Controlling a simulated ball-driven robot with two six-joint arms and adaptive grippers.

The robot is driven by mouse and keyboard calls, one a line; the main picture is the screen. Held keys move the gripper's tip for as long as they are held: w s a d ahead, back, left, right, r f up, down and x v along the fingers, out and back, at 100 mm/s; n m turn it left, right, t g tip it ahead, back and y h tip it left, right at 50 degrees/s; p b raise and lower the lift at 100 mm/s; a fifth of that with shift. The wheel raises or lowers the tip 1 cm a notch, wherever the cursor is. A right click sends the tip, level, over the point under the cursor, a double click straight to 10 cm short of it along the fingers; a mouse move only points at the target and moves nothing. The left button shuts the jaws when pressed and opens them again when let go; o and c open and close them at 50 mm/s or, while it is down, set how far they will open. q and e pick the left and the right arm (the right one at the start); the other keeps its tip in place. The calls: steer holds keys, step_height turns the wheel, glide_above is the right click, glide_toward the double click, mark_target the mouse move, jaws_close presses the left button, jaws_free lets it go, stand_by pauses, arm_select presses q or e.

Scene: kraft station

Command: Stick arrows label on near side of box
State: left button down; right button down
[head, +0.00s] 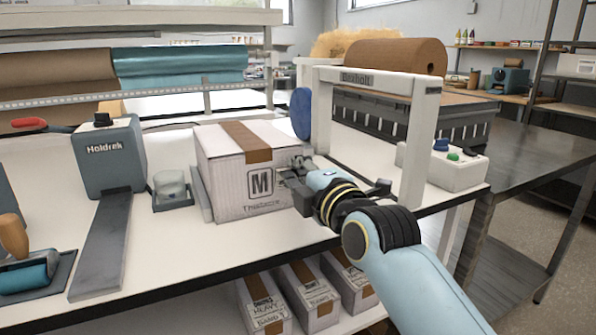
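The white box (225,190) stands closed on the white bench, with brown tape over its top and down its near side. Its near side carries a printed "M" in a square and smaller lettering. My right gripper (292,174) is at the right end of the near side, against it or just in front of it. The arm hides the area right of the box, and the fingers are too small and overlapped to tell their opening. No arrows label can be made out. My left gripper is out of view.
A grey Holdrek device (105,160) with a long flat arm stands left of the box. Beside it is a clear cup in a dark holder (173,190). A white Boxholt frame (425,140) rises at right. A teal roller (25,278) lies at front left. Several boxes sit below.

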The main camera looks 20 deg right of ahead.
steer(key=shift+w, duration=0.15)
steer(key=c, duration=1.4)
jaws_free()
steer(key=shift+s+p, duration=0.65)
steer(key=shift+s, duration=1.65)
